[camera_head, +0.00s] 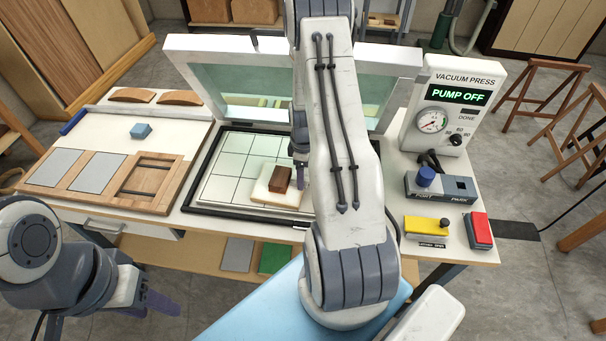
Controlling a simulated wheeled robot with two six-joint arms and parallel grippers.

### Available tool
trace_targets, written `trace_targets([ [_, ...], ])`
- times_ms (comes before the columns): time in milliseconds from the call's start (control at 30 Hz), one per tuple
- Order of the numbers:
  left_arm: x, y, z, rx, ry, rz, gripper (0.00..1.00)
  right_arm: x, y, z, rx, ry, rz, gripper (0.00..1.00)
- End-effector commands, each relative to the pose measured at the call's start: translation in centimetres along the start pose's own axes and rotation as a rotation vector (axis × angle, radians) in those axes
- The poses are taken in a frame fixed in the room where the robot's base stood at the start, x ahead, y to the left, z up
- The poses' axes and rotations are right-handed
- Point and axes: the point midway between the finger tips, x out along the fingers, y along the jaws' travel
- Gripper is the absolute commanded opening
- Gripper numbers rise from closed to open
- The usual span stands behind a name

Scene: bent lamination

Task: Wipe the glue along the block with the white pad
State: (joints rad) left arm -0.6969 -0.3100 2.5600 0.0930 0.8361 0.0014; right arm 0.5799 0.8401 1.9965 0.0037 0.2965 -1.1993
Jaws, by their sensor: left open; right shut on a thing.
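A dark brown block (280,178) sits on a pale, whitish square piece (262,196) on the gridded press bed (225,160). I cannot tell whether this pale piece is the white pad, and no glue can be made out. My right gripper (299,152) is just above and behind the block, mostly hidden by my own arm. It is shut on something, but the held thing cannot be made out. My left gripper (152,302) is open and empty at the lower left, well away from the block.
The press lid (225,75) stands raised behind the bed. The vacuum press box (450,105) reads PUMP OFF. Yellow (427,226) and red (479,230) items lie right.

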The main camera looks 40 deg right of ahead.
Motion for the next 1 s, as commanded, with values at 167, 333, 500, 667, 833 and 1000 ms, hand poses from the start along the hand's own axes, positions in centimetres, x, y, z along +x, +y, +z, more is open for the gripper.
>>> trace_targets([
  [167,-0.1,0.0,0.0,0.000,0.000,0.000,0.49,0.1,-1.3,0.0,-0.001,-0.004,-0.010,0.32],
  [333,-0.2,0.0,0.0,0.000,0.000,0.000,0.49,0.0,-1.7,0.1,-0.001,-0.004,-0.011,0.32],
  [500,-0.3,0.0,0.0,0.000,0.000,0.000,0.49,-0.1,-2.1,0.1,-0.001,-0.004,-0.012,0.32],
  [667,-0.4,0.0,0.0,0.000,0.000,0.000,0.49,-0.2,-2.9,0.0,-0.002,-0.004,-0.011,0.32],
  [833,-0.5,0.0,0.0,0.000,0.000,0.000,0.49,-0.2,-3.2,0.0,-0.001,-0.003,-0.008,0.32],
  [1000,-0.4,0.0,0.0,0.000,0.000,0.000,0.49,-0.2,-3.6,0.0,-0.001,-0.003,-0.008,0.32],
])
